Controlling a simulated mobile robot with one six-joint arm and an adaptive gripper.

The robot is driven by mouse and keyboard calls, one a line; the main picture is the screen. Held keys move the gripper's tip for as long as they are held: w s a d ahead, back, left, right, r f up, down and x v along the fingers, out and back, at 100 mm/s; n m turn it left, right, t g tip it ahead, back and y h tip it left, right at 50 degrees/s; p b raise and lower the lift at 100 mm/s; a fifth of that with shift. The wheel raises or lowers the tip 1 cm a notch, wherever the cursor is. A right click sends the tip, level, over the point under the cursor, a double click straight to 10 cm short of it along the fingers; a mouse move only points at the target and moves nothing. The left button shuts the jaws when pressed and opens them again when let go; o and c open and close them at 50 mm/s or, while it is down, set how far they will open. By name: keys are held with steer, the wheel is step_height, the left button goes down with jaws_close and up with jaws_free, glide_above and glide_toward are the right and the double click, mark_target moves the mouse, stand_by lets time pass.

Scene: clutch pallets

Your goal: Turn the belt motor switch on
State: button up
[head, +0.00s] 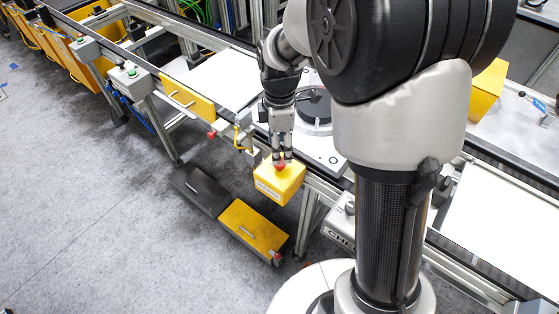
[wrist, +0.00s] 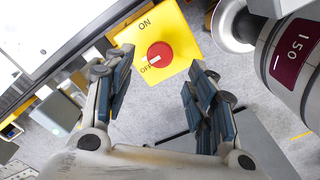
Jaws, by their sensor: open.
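The belt motor switch is a yellow box (head: 280,184) with a red round knob (head: 280,167), mounted at the near side of the conveyor frame. In the wrist view the yellow face (wrist: 185,32) carries the words ON and OFF, and the red knob (wrist: 163,52) has a white mark pointing to OFF. My gripper (head: 282,157) hangs down just above the knob. In the wrist view my gripper (wrist: 161,66) is open, with one finger to each side of the knob and nothing held. I cannot tell whether the fingers touch it.
The conveyor frame runs behind the switch, with a round black-and-white fixture (head: 316,108) on it. A yellow pedal box (head: 254,229) and a dark box (head: 201,189) stand on the floor below. Open grey floor (head: 90,210) lies to the left.

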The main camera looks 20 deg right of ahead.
step_height(320, 180, down, 6)
steer(key=shift+b, duration=0.8)
steer(key=shift+c, duration=0.2)
steer(key=c, duration=1)
steer(key=shift+c, duration=0.2)
